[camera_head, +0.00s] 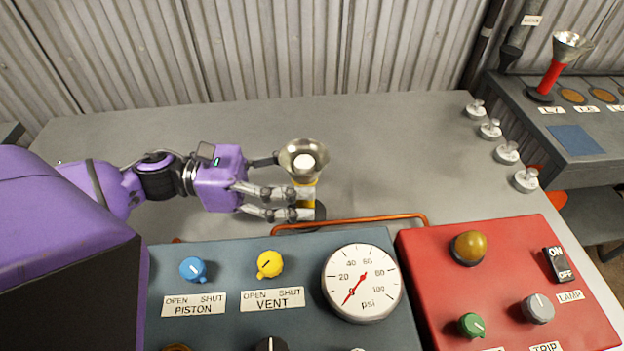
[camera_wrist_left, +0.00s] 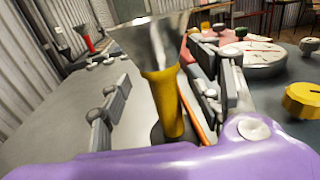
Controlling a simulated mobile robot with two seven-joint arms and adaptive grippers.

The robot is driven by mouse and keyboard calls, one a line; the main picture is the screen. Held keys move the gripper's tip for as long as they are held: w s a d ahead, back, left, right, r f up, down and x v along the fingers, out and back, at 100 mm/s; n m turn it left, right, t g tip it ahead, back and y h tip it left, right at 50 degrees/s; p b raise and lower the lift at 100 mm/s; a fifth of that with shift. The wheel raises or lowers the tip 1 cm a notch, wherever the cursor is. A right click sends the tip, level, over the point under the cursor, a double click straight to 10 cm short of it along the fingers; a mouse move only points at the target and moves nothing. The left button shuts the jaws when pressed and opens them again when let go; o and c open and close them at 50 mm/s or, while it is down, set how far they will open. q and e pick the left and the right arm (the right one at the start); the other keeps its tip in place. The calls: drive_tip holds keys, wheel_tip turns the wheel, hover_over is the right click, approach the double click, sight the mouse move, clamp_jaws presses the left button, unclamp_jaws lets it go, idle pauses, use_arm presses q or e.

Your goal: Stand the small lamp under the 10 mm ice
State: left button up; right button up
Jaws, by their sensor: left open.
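A lamp-like piece with a yellow stem (camera_head: 306,183) and a flared metal cup (camera_head: 303,157) with a white centre stands on the grey bench, behind the teal panel. My left gripper (camera_head: 296,182) is open, its fingers on either side of the yellow stem. In the left wrist view the yellow stem (camera_wrist_left: 162,100) shows between the spread fingers (camera_wrist_left: 165,88); I cannot tell whether they touch it. A similar red-stemmed piece (camera_head: 552,76) stands on the side bench at the right. Which is the small lamp is not clear. I cannot make out the 10 mm ice. My right gripper is not in view.
An orange rail (camera_head: 350,222) runs behind the teal panel (camera_head: 225,250). A red panel (camera_head: 500,250) has a lamp switch (camera_head: 559,264). Several metal knobs (camera_head: 507,153) line the bench's right side. The bench's middle (camera_head: 400,150) is clear. Corrugated wall stands behind.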

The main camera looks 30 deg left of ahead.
use_arm(q)
drive_tip(key=shift+w+d, duration=0.2)
drive_tip(key=shift+d, duration=0.3)
clamp_jaws()
